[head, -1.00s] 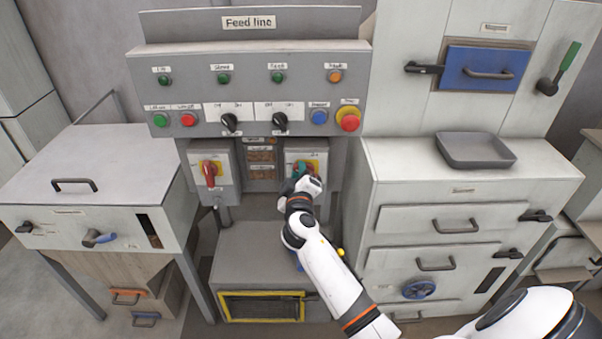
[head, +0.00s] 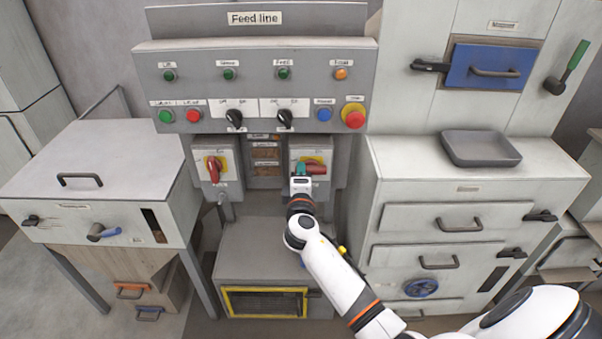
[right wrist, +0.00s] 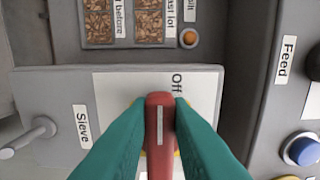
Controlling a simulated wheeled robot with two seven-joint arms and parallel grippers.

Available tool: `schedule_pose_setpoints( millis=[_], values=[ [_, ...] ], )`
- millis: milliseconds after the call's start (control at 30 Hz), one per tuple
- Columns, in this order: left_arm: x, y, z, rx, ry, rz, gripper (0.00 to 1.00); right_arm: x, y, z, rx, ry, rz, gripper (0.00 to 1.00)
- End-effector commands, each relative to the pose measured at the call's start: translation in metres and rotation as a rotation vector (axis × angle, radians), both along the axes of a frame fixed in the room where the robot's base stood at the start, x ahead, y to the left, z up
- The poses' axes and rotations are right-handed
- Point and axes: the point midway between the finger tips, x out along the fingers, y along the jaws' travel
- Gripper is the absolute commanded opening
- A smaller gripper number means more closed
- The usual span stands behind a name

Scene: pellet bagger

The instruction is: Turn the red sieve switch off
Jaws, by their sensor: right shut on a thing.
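The red sieve switch (head: 315,169) is on the right-hand grey switch box under the Feed line panel, on a yellow plate, and lies roughly sideways. In the right wrist view its red handle (right wrist: 160,125) stands between the teal fingers, its white-striped end beside the word Off (right wrist: 176,82). The label Sieve (right wrist: 81,126) is on the box. My right gripper (head: 301,170) is shut on this handle. The fingers hide the handle's sides, and its far end is cut off in the wrist view. My left gripper is not in view.
A similar red switch (head: 213,170) is on the box to the left, with pellet windows (head: 265,153) between. Above are the panel's black knobs (head: 285,118), blue button (head: 324,114) and red stop button (head: 355,118). A white cabinet (head: 385,160) stands close on the right.

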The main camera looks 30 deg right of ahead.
Motion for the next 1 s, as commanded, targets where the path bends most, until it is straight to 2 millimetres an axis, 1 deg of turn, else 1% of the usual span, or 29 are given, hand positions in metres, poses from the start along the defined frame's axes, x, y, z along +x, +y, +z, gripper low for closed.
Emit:
schedule_pose_setpoints(
  millis=[33,500,533,633,900,1000],
  values=[
    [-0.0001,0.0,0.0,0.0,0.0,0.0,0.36,-0.0007,-0.0002,-0.0025,-0.005,0.008,-0.002,0.0],
    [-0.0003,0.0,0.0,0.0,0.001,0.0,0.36,-0.0008,-0.0003,-0.0031,-0.016,0.014,-0.002,0.0],
    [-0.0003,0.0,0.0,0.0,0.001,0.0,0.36,-0.0008,-0.0003,-0.003,-0.016,0.014,-0.002,0.23],
    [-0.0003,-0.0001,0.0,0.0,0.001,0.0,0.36,-0.0007,-0.0003,-0.0025,-0.015,0.013,-0.002,0.39],
    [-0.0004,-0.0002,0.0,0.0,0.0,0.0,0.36,-0.0005,0.0001,-0.0013,-0.014,0.01,0.0,0.4],
    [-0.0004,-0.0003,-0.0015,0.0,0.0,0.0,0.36,-0.0046,0.0028,-0.0022,-0.013,0.01,0.0,0.4]
  ],
)
